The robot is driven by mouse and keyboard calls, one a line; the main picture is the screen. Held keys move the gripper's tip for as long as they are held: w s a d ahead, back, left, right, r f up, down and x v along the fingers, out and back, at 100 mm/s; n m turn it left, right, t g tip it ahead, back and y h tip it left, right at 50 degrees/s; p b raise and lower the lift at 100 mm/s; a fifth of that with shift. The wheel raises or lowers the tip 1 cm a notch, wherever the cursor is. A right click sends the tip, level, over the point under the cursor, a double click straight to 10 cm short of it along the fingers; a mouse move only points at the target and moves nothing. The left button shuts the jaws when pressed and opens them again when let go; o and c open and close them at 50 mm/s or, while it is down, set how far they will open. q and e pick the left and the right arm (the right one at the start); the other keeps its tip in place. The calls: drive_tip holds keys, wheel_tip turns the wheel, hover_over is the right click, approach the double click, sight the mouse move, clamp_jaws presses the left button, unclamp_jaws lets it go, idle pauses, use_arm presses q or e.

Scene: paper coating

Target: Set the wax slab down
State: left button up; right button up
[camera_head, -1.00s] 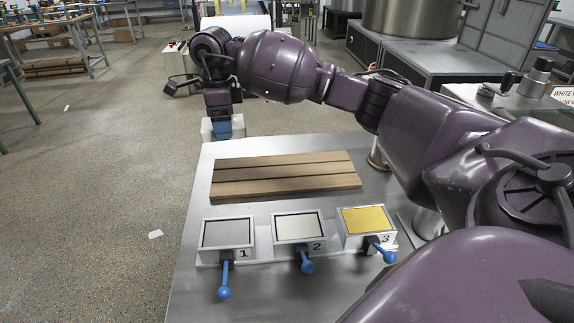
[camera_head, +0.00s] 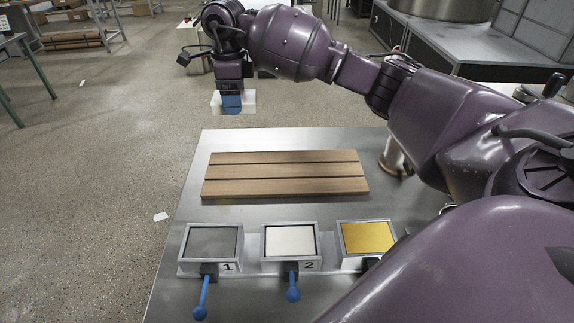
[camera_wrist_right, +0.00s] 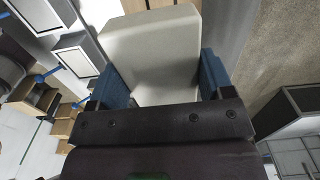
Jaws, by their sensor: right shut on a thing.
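My right gripper (camera_head: 232,104), with blue fingers, is shut on the wax slab (camera_head: 248,98), a pale off-white block. In the head view the slab appears past the far edge of the steel table, near its far left corner, and looks held in the air. In the right wrist view the slab (camera_wrist_right: 150,45) fills the top middle between the blue fingers (camera_wrist_right: 160,88). Its underside is hidden. My left gripper is in neither view.
The steel table (camera_head: 190,215) carries a slatted wooden board (camera_head: 285,173). Nearer are framed trays numbered 1 (camera_head: 211,242) and 2 (camera_head: 290,241), and a yellow-filled one (camera_head: 367,237), partly covered by my arm. Blue-knobbed levers (camera_head: 202,300) stick out in front. Open floor lies left.

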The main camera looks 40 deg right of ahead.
sight(245, 171)
drive_tip(key=shift+d+f, duration=0.15)
drive_tip(key=shift+f, duration=0.05)
wheel_tip(245, 171, down, 20)
drive_tip(key=shift+r+b, duration=0.2)
drive_tip(key=shift+b, duration=0.4)
drive_tip(key=shift+f, duration=0.1)
drive_tip(key=o, duration=1)
wheel_tip(245, 171, up, 12)
drive_tip(key=shift+r+p, duration=0.15)
drive_tip(key=shift+p, duration=0.2)
